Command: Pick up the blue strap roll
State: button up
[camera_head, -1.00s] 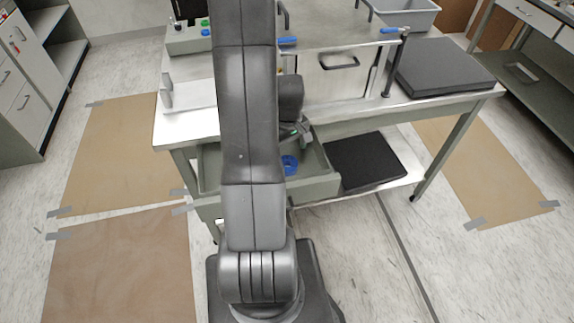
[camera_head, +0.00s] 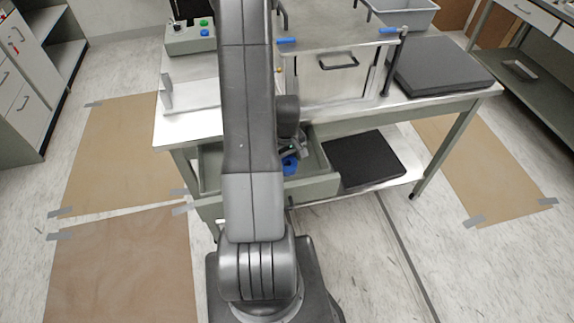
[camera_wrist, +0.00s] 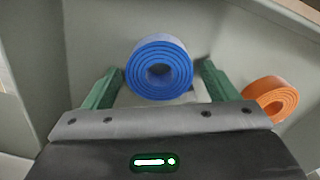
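The blue strap roll (camera_wrist: 159,69) lies in the open grey drawer (camera_head: 318,187) under the bench. In the wrist view it sits between the two green fingers of my gripper (camera_wrist: 160,85), with a gap to each finger. My gripper is open and has come down inside the drawer. In the head view the roll (camera_head: 290,165) shows as a small blue patch, partly hidden by my arm and gripper.
An orange roll (camera_wrist: 271,99) lies just right of the right finger. The drawer walls (camera_wrist: 95,45) rise close around. The bench top (camera_head: 440,100) overhangs the drawer. A black pad (camera_head: 365,162) lies on the lower shelf to the right.

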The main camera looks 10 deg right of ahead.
jog(key=c, duration=0.9)
jog(key=shift+c, duration=0.2)
jog(key=shift+r, duration=0.2)
